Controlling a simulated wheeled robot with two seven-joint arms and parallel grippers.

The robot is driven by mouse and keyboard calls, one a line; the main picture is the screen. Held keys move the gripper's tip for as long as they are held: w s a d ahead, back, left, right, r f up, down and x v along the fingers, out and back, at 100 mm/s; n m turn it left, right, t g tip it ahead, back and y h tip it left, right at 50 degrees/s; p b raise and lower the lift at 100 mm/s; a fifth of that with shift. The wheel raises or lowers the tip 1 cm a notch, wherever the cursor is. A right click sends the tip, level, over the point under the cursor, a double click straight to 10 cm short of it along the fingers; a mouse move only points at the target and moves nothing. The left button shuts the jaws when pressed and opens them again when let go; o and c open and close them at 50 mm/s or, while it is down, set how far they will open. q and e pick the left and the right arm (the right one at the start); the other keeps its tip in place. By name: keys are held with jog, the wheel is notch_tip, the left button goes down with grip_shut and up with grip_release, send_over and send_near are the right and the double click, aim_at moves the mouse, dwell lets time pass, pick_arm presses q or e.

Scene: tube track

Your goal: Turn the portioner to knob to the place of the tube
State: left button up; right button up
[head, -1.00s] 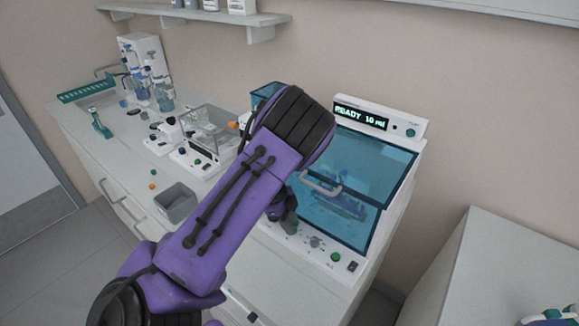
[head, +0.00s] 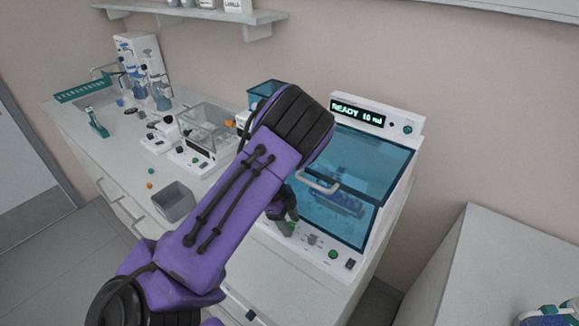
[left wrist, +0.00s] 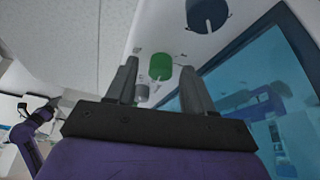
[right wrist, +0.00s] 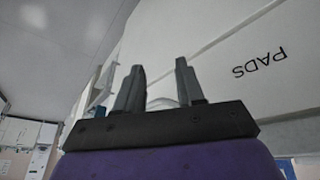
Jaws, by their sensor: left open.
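The portioner is a white machine (head: 398,122) with a blue glass front; its display (head: 357,113) reads READY 10 ml. Its lower front panel carries a grey knob (head: 313,240), a green button (head: 333,253) and a black switch (head: 350,264). My left gripper (head: 285,212) is at the left of this panel, partly hidden by my arm. In the left wrist view its open fingers (left wrist: 160,66) are apart, with a green knob (left wrist: 161,68) beyond the gap, a grey one (left wrist: 142,92) behind and a dark blue one (left wrist: 207,14) above. My right gripper (right wrist: 160,75) is open and empty.
A grey bin (head: 174,203) stands at the counter's front edge. A clear-boxed device (head: 208,130), bottles (head: 161,96) and a green rack (head: 83,92) stand further left. A white cabinet (head: 480,270) is at the right.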

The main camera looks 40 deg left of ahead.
pick_arm(q)
jog(key=b+v, duration=0.2)
jog(key=v, duration=0.8)
jog(key=shift+r, duration=0.2)
jog(key=shift+a, duration=0.1)
